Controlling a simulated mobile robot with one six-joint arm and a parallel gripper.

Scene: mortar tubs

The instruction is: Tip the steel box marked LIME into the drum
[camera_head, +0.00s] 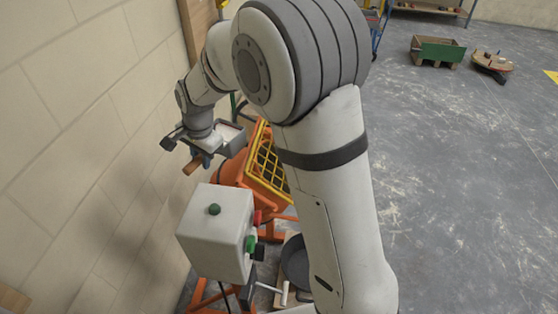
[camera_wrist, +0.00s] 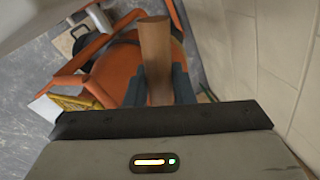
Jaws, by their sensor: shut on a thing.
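The steel box (camera_head: 234,145) is a small grey tray with pale contents, in the head view beside my wrist. Its marking cannot be read. Its wooden handle (camera_head: 192,166) sticks out toward the camera, and my gripper (camera_head: 204,159) is shut on it. In the wrist view the handle (camera_wrist: 155,50) stands between my two fingers (camera_wrist: 159,85). The box looks roughly level, above the upper side of the orange drum (camera_head: 232,171). The drum also shows below the fingers in the wrist view (camera_wrist: 118,72). My arm hides part of the drum.
A yellow grid guard (camera_head: 267,160) is at the drum's mouth. A white control box (camera_head: 214,232) with green and red buttons stands in front of the drum. A block wall (camera_head: 90,120) is close on the left. Open floor (camera_head: 450,180) lies to the right.

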